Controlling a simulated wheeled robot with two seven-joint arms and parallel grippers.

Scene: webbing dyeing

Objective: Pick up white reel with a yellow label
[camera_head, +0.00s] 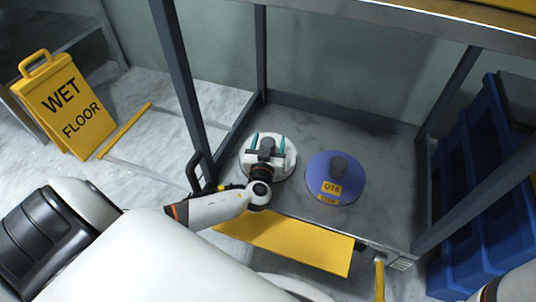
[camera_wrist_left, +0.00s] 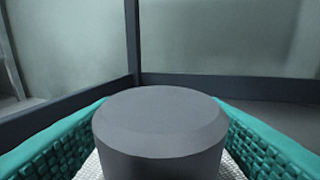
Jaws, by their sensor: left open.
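The white reel (camera_head: 288,166) lies flat on the grey lower shelf of the rack, with a dark grey hub standing up from its middle. No yellow label shows clearly on it; my left arm and gripper cover its front part. My left gripper (camera_head: 267,143) is over the reel, its two teal fingers apart. In the left wrist view the grey hub (camera_wrist_left: 160,130) stands between the teal fingers, one on each side, with a white textured surface below. I cannot tell whether the fingers touch the hub. My right gripper is not in view.
A blue-purple reel (camera_head: 322,185) with a yellow label lies right of the white reel. Dark rack posts (camera_head: 183,85) and an upper shelf (camera_head: 400,22) frame the space. A yellow plate (camera_head: 285,243) is in front, blue crates (camera_head: 485,190) right, a wet-floor sign (camera_head: 65,105) left.

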